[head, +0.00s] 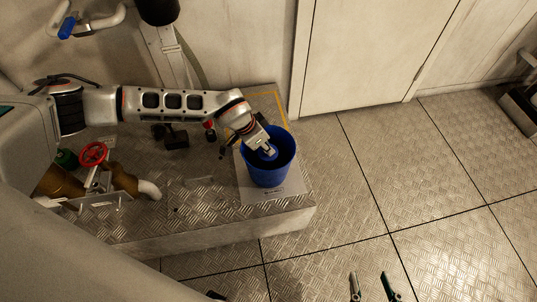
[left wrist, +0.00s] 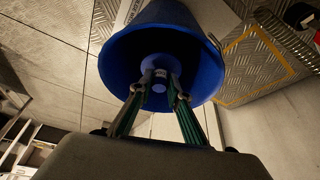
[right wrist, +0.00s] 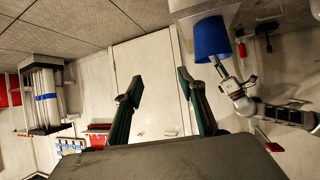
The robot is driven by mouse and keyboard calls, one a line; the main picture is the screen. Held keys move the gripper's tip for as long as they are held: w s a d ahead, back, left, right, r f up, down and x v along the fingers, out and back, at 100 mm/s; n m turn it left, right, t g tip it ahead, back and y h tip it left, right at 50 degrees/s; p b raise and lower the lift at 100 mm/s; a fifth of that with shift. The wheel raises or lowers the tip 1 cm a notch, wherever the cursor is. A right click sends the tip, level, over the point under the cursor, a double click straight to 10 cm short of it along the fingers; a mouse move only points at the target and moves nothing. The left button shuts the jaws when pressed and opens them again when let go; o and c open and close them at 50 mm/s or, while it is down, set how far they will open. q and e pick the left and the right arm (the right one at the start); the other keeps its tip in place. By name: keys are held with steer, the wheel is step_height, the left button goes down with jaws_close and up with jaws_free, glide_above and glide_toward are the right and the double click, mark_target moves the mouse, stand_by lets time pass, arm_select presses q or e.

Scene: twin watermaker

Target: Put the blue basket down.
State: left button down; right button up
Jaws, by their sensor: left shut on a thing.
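The blue basket (head: 284,172) is upright at the right end of the metal platform, over a white plate (head: 291,189). My left gripper (head: 267,152) reaches into it from above. In the left wrist view its fingers (left wrist: 160,80) are shut on the round post in the middle of the basket (left wrist: 115,65). In the right wrist view, which is upside down, the basket (right wrist: 212,42) is close to the platform; I cannot tell whether its base touches the plate. My right gripper (head: 371,286) is open and empty over the floor, away from the basket; its fingers (right wrist: 163,95) are spread.
The metal platform (head: 210,225) also carries a red valve wheel (head: 93,154), brown pipework and a small black item (head: 176,137). A yellow-lined area (head: 270,93) lies behind the basket. A pale door (head: 370,55) is at the back.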

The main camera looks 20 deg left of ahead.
mark_target(264, 154)
arm_select(q)
steer(key=shift+f, duration=0.4)
steer(key=f+b, duration=0.1)
steer(key=f, duration=0.3)
steer(key=shift+s+d+f+b, duration=0.1)
steer(key=shift+s+f+b, duration=0.1)
steer(key=shift+b, duration=0.15)
steer(key=shift+w+f, duration=0.25)
steer(key=shift+f, duration=0.2)
steer(key=c, duration=1.9)
jaws_free()
steer(key=shift+f, duration=0.1)
arm_select(e)
steer(key=shift+w+a+r+m, duration=0.3)
steer(key=shift+w+a+r, duration=0.05)
steer(key=shift+a+r, duration=0.4)
